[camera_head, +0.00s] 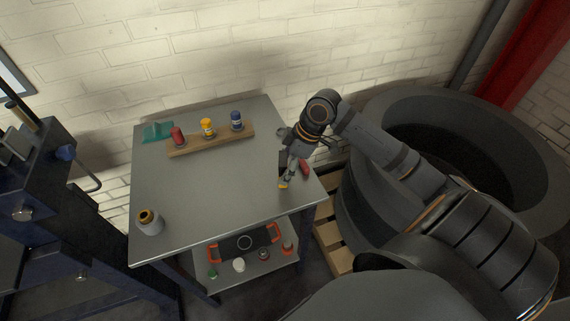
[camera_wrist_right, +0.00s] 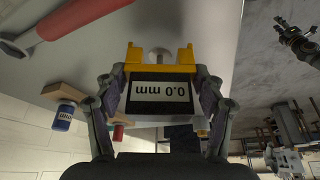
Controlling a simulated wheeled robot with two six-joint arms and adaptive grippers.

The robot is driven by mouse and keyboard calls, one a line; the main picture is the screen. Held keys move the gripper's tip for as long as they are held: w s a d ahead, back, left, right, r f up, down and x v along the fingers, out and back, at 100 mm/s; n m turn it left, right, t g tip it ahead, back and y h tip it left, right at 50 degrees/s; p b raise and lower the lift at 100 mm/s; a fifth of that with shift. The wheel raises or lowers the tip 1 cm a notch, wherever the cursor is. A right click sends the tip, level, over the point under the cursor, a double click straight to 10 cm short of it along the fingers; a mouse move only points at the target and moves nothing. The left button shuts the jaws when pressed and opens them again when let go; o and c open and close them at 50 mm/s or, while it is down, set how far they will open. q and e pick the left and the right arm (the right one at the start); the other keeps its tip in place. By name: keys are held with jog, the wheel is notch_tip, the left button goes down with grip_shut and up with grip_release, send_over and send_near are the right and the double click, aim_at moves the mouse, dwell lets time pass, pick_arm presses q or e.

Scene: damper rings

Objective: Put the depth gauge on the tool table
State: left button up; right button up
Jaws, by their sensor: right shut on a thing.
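The depth gauge (camera_wrist_right: 160,92) has a yellow frame and a dark display reading 0.0 mm, upside down in the right wrist view. My right gripper (camera_head: 288,172) is shut on it, with a finger on each side. In the head view a small yellow part of the gauge (camera_head: 283,185) shows below the fingers. The gripper and gauge are over the right part of the grey tool table (camera_head: 215,195). I cannot tell whether the gauge touches the top. A dark claw shape, apparently my left gripper (camera_wrist_right: 298,40), shows at the right wrist view's upper right; its opening is unclear.
A red-handled tool (camera_head: 305,169) lies beside my right gripper. A wooden rack (camera_head: 212,141) with red, yellow and blue items stands at the back, near a teal item (camera_head: 157,131). A spool-like item (camera_head: 149,221) stands front left. The table's middle is clear.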

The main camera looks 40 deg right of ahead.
jog(key=shift+f+b, duration=0.3)
jog(key=shift+f, duration=0.4)
jog(key=shift+f, duration=0.25)
jog(key=o, duration=1.5)
notch_tip(320, 180, up, 10)
